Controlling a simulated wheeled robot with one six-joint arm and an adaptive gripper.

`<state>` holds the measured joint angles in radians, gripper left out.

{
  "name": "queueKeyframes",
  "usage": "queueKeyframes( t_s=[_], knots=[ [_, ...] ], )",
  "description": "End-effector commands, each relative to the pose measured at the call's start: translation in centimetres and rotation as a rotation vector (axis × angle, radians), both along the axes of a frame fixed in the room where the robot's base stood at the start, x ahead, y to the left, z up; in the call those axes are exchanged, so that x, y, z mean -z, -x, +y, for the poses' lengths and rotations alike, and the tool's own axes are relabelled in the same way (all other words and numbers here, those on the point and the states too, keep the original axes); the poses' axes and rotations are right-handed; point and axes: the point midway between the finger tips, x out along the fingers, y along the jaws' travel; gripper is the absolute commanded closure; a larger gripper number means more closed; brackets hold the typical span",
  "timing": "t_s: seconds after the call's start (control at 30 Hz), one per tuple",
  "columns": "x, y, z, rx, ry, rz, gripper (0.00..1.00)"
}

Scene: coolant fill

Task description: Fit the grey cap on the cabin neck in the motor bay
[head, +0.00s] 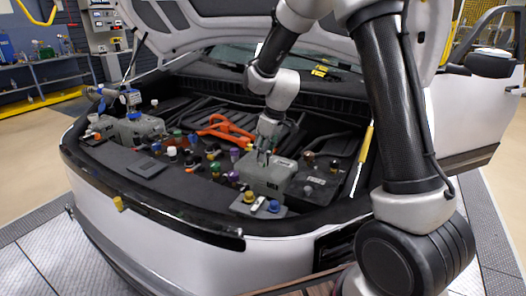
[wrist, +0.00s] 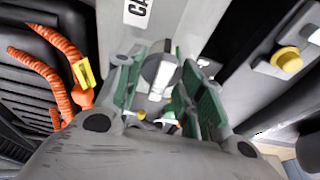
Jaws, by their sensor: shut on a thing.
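My gripper (head: 263,158) points down at the top of a grey tank (head: 270,178) in the right part of the motor bay in the head view. In the wrist view my gripper (wrist: 168,100) has its two green-padded fingers closed around a small grey thing, which looks like the grey cap (wrist: 158,68). A white label starting "CA" (wrist: 137,12) lies on the grey tank just beyond it. The cabin neck is hidden by the fingers and cap. I cannot tell whether the cap touches the neck.
Several coloured caps stand in the bay left of the tank, among them a purple one (head: 234,176). A blue cap (head: 274,206) is in front. Orange cables (head: 225,128) run behind. A second grey tank (head: 137,130) stands left. A yellow rod (head: 362,158) rises at right; the hood hangs above.

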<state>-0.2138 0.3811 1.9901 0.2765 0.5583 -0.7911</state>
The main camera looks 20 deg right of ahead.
Motion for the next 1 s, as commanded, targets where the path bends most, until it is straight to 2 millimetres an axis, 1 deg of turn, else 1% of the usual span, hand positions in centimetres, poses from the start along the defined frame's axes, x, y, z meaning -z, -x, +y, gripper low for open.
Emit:
queueKeyframes(
  t_s=[0.53,0.63,0.8,0.9,1.0],
  knots=[
    [0.16,0.04,0.0,0.005,0.0,0.001,0.8],
    [0.21,0.13,0.04,0.066,0.002,0.003,0.8],
    [0.22,0.15,0.03,0.228,0.001,0.003,0.8],
    [0.21,0.11,0.0,0.274,0.001,0.003,0.8],
    [0.22,0.1,-0.01,0.283,0.0,0.003,0.8]
  ],
)
